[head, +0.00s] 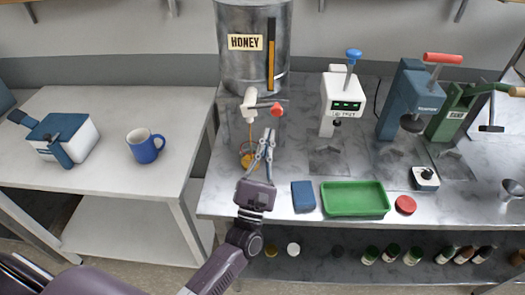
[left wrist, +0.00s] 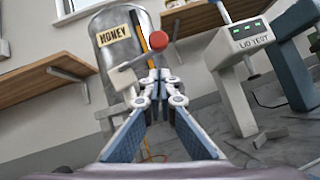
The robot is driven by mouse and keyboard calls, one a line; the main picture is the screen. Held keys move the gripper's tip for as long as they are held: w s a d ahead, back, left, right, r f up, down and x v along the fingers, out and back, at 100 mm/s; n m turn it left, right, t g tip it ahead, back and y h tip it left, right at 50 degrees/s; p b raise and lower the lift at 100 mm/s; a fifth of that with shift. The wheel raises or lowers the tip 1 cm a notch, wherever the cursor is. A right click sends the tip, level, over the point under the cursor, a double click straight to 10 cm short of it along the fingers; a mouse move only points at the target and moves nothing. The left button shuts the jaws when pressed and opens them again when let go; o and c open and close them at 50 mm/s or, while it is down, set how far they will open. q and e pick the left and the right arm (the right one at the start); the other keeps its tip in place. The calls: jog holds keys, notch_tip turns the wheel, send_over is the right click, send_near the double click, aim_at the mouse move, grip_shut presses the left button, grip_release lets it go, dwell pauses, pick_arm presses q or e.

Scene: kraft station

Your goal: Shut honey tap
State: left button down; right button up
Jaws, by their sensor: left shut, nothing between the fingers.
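The grey metal honey tank (head: 232,70), labelled HONEY, stands at the back of the steel bench; it also shows in the left wrist view (left wrist: 112,66). Its white tap (head: 249,103) has a lever ending in a red knob (head: 277,110), which points to the right. A thin amber stream (head: 251,132) runs down from the spout to a jar (head: 247,160), partly hidden behind my gripper. My left gripper (head: 268,134) is shut and empty, its tips just below the red knob. In the left wrist view the knob (left wrist: 157,41) shows just above the fingertips (left wrist: 158,76); contact cannot be told.
A blue block (head: 303,196), a green tray (head: 355,212) and a red lid (head: 405,204) lie along the front edge. The white tester (head: 341,95) and blue press (head: 402,100) stand to the right. A blue mug (head: 143,149) is on the left table.

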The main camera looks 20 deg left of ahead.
aim_at(274, 115)
pick_arm(q)
jog(key=r, duration=0.1)
jog(key=r+p, duration=0.1)
jog(key=r, duration=0.1)
jog(key=shift+w+d, duration=0.25)
jog(key=shift+d, duration=0.15)
pick_arm(e)
jog(key=shift+s+r, duration=0.35)
jog(key=shift+r, duration=0.2)
jog(key=shift+s+r, duration=0.3)
jog(key=shift+r, duration=0.25)
jog(key=shift+f, duration=0.15)
pick_arm(q)
jog(key=shift+d+r+n+y+b, duration=0.15)
jog(key=shift+n+y+b, duration=0.15)
jog(key=shift+n+y, duration=0.35)
pick_arm(e)
jog(key=shift+w+a+f, duration=0.1)
jog(key=shift+w+f, duration=0.05)
jog(key=shift+f, duration=0.2)
pick_arm(q)
jog(key=shift+r+n, duration=0.1)
jog(key=shift+n, duration=0.25)
pick_arm(e)
jog(key=shift+f, duration=0.2)
